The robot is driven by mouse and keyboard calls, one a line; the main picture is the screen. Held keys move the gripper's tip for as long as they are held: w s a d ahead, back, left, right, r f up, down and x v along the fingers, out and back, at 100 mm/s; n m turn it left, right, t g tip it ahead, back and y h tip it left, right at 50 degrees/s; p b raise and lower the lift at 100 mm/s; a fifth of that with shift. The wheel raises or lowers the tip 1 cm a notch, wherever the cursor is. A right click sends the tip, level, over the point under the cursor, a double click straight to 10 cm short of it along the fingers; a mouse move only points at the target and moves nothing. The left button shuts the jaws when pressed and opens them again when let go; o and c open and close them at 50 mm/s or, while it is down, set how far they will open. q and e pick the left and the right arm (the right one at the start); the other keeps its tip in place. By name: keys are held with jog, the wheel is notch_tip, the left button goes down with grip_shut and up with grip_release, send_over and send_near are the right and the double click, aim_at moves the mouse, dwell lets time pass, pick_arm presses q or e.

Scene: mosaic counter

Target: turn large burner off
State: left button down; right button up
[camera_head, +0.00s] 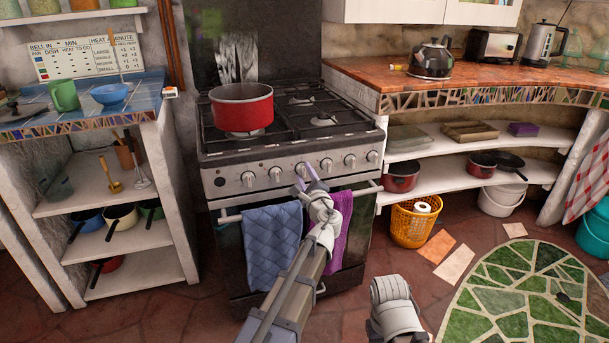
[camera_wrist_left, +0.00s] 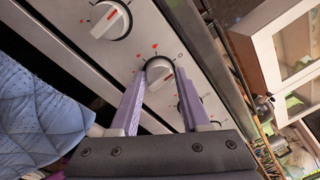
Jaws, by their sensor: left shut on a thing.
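The stove (camera_head: 225,160) has a row of white knobs along its front panel. My left gripper (camera_head: 307,178), with purple fingers, is at the middle of this row. In the left wrist view its fingers stand on either side of one white knob (camera_wrist_left: 160,73) and are shut on it. This knob has a red mark on it. A neighbouring knob (camera_wrist_left: 110,19) with a red mark is clear of the fingers. A red pot (camera_head: 242,108) stands on the left front of the hob. No flame shows. My right gripper is not in view.
A blue quilted towel (camera_head: 271,247) and a purple towel (camera_head: 341,219) hang from the oven handle just below the gripper. The towel also shows in the left wrist view (camera_wrist_left: 38,110). A yellow basket (camera_head: 411,225) stands on the floor to the right.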

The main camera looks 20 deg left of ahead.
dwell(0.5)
pick_arm(q)
jog(key=shift+c, duration=2)
grip_release()
jog(key=shift+s, duration=0.1)
jog(key=v, duration=0.7)
jog(key=shift+s+d, duration=0.2)
jog(key=shift+s, duration=0.1)
